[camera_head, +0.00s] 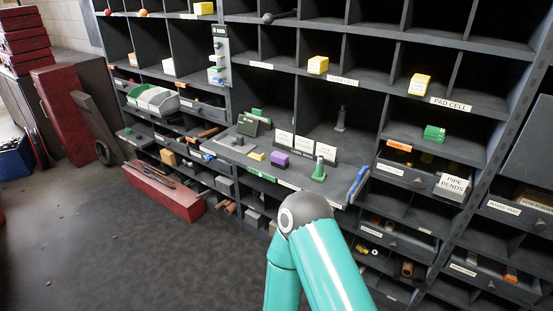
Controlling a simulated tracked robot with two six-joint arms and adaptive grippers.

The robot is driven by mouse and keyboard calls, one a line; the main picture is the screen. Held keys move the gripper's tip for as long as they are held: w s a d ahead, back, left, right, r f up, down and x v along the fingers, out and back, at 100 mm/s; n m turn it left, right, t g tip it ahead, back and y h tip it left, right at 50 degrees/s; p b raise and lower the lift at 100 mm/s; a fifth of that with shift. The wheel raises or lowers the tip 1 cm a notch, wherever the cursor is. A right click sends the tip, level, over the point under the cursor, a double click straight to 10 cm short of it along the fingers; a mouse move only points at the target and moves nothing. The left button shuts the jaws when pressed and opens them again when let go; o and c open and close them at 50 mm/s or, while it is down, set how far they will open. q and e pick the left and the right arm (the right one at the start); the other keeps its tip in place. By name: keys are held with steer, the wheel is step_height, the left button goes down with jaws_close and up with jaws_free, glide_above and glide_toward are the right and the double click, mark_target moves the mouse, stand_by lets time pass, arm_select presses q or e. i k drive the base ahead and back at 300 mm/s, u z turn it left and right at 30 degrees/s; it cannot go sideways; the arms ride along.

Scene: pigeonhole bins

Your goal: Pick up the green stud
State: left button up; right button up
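An upright green piece with a wide base, which looks like the green stud (319,169), stands on the projecting work shelf (290,184), near its front edge. A purple block (279,160) and white cards (325,151) are close to it on the left and behind. A green block (434,133) lies in a pigeonhole to the right. Neither of my grippers is in view. Only a teal arm of mine shows at the bottom centre, its grey joint just below the work shelf.
A red box (163,191) lies on the floor, which is open at left.

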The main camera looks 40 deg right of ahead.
mark_target(319, 175)
steer(key=z, duration=0.1)
steer(key=i, duration=1)
steer(key=z, duration=0.9)
steer(key=i, duration=0.5)
steer(key=z, duration=0.3)
steer(key=k, duration=0.9)
steer(key=z, duration=0.2)
steer(key=i, duration=0.9)
steer(key=u, duration=0.1)
